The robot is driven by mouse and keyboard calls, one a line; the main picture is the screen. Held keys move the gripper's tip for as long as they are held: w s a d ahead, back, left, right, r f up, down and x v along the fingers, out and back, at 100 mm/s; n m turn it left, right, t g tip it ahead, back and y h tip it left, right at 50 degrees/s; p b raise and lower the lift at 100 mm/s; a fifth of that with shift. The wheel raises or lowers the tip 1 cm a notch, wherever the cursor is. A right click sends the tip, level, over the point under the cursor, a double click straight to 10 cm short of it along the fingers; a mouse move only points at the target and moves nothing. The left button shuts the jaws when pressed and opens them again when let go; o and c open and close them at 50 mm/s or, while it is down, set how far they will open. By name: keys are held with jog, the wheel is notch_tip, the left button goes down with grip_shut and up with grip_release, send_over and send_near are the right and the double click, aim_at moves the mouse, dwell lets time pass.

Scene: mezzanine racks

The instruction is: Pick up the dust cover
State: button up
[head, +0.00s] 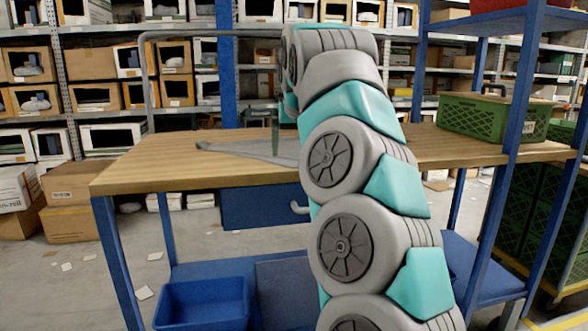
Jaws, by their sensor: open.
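A grey, flat, thin piece that looks like the dust cover (240,148) lies on the wooden top of the workbench (150,160), left of my arm. Its left end comes to a narrow tip, and its right part is hidden behind my arm. My gripper (275,135) is mostly hidden behind my wrist. A narrow, dark greenish finger points down over the grey piece. The gripper is open. I cannot tell whether the finger touches the piece.
A green crate (493,117) stands on the bench at the right, behind a blue rack post (520,100). A blue bin (203,303) sits on the lower shelf. Cardboard boxes (72,183) stand at the left. The bench's left end is clear.

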aim_at(294, 166)
jog(key=x, duration=0.3)
jog(key=shift+w+f, duration=0.15)
jog(key=shift+f, duration=0.15)
jog(key=shift+w+a+f, duration=0.1)
jog(key=shift+w+f, duration=0.25)
jog(key=shift+c, duration=0.2)
